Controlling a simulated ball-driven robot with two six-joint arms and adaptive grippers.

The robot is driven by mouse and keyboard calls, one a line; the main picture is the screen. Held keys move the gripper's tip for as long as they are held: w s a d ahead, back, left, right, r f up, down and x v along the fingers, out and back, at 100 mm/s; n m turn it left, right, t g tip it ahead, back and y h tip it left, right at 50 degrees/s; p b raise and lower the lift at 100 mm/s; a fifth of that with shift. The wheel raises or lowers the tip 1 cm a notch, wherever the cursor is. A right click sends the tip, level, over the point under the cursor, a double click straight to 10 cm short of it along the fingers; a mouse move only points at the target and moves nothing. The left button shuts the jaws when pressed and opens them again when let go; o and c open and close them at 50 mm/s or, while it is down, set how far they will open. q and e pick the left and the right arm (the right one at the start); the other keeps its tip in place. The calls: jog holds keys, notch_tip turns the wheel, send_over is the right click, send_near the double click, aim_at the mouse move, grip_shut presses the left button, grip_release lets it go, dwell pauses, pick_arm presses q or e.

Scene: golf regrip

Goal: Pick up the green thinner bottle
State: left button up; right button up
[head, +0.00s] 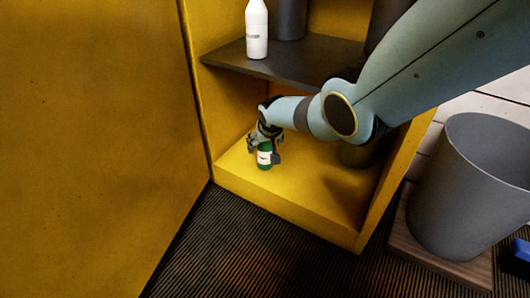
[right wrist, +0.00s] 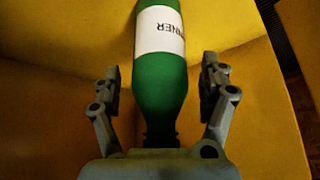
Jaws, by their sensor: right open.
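The green thinner bottle (head: 265,158) stands on the yellow bottom of the cabinet in the head view. It has a white label, and in the right wrist view the green bottle (right wrist: 160,75) lies between the two fingers, its neck toward the palm. My right gripper (head: 264,143) is at the bottle, with its fingers on either side. In the right wrist view the right gripper (right wrist: 160,95) is open, and gaps show between each finger and the bottle. The head view shows the bottle partly covered by the gripper. My left gripper is in neither view.
A dark shelf (head: 290,66) above the gripper carries a white bottle (head: 257,30) and a dark grey container (head: 291,18). A dark object (head: 356,155) stands behind my arm on the cabinet floor. A large grey bin (head: 470,185) stands outside at the right.

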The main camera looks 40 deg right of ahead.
jog(key=c, duration=1.3)
jog(key=shift+r, duration=0.1)
